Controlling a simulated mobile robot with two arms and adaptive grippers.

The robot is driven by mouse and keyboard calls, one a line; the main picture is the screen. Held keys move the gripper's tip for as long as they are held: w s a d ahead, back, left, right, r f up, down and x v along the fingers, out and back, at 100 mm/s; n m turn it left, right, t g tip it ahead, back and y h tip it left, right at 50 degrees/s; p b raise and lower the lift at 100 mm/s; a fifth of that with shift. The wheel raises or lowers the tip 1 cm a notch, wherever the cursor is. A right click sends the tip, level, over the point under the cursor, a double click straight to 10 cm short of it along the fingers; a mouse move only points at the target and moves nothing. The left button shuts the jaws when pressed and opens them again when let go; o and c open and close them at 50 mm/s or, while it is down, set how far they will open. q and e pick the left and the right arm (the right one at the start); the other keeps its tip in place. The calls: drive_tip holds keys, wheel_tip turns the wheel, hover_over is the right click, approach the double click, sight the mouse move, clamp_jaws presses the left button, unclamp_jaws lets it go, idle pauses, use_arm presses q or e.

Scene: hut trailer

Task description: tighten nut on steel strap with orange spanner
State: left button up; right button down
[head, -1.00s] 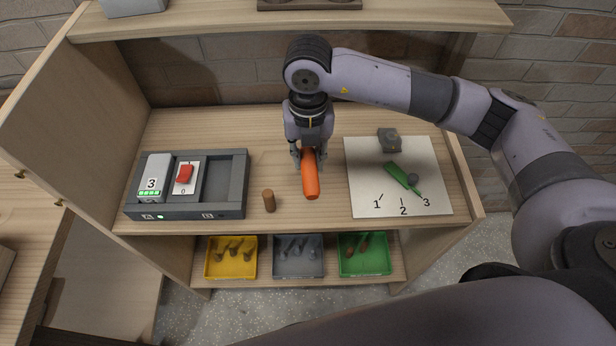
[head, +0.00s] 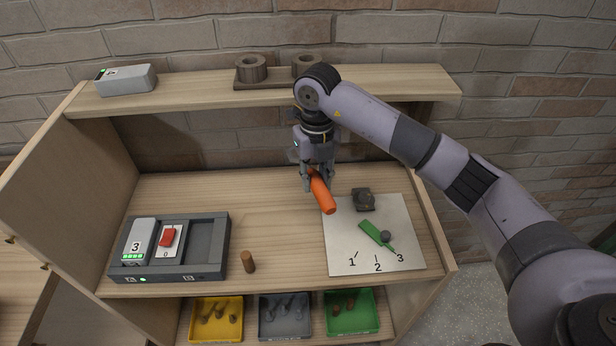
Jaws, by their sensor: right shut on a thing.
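My right gripper (head: 318,183) is shut on an orange tool (head: 322,193), which looks like the orange spanner's handle. It holds it tilted, its free end down and to the right, near the upper left corner of a white board (head: 345,262). A small dark grey block (head: 363,199) sits at the board's top edge, just right of the tool and apart from it in the picture. I cannot make out a steel strap or nut for certain. The tool's other end is hidden at the fingers. My left gripper is out of view.
A wooden peg (head: 248,261) stands left of the board. A grey dock (head: 205,262) is at left. Yellow (head: 216,338), grey and green bins sit below. An upper shelf (head: 200,92) is behind.

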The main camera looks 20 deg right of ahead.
drive_tip(key=w+d+f+m+p, duration=0.2)
drive_tip(key=f+m, duration=0.1)
drive_tip(key=m, duration=0.7)
drive_tip(key=w+d+f+m+p, duration=0.2)
drive_tip(key=m, duration=0.8)
drive_tip(key=shift+w+f+t+y, duration=0.3)
drive_tip(key=shift+w+f+y, duration=0.05)
drive_tip(key=shift+f+y, duration=0.05)
drive_tip(key=shift+d, duration=0.1)
